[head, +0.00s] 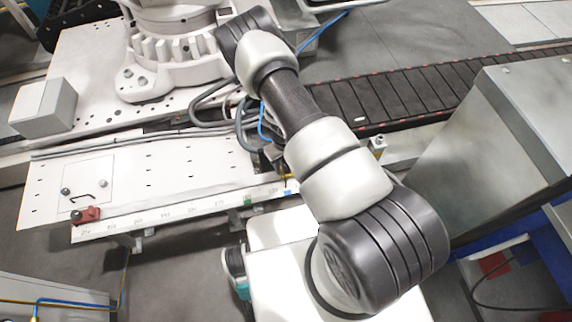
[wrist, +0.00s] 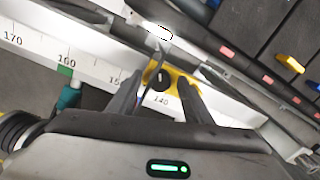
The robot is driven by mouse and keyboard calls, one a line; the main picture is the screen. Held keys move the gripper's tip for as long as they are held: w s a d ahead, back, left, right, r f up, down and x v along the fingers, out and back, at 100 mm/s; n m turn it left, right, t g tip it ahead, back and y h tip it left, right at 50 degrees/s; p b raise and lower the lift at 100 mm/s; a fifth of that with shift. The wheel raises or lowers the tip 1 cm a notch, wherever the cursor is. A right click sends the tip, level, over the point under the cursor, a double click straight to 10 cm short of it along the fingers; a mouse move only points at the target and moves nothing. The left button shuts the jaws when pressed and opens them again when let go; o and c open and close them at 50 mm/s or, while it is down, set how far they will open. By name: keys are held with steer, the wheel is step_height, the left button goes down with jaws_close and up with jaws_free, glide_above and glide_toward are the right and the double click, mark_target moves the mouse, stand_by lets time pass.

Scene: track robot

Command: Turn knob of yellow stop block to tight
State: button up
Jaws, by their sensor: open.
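The yellow stop block (wrist: 181,79) sits on the white numbered rail (wrist: 215,107) near the 140 mark in the wrist view. Its black knob (wrist: 160,79) faces my camera. My gripper (wrist: 160,84) is open, with one dark finger on each side of the knob. I cannot tell whether the fingers touch it. In the head view, my gripper (head: 272,154) is small and dark at the rail, and only a sliver of yellow (head: 285,177) shows by it; my arm hides much of that spot. The knob's tightness cannot be seen.
A red stop block (head: 86,215) sits at the rail's left end. A green marker (wrist: 65,71) is at 160. A dark track (head: 420,95) with red marks runs behind, with a yellow-orange piece (wrist: 290,63) on it. A metal cabinet (head: 470,140) stands at the right.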

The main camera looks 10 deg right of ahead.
steer(key=c, duration=1.1)
steer(key=shift+o, duration=0.2)
steer(key=shift+m, duration=0.3)
steer(key=m, duration=0.4)
steer(key=shift+d+m, duration=0.1)
steer(key=shift+m, duration=0.2)
steer(key=m, duration=0.5)
steer(key=shift+m+g, duration=0.3)
steer(key=m, duration=0.6)
steer(key=shift+d, duration=0.1)
steer(key=m, duration=0.7)
steer(key=shift+s+y, duration=0.1)
steer(key=shift+y, duration=0.2)
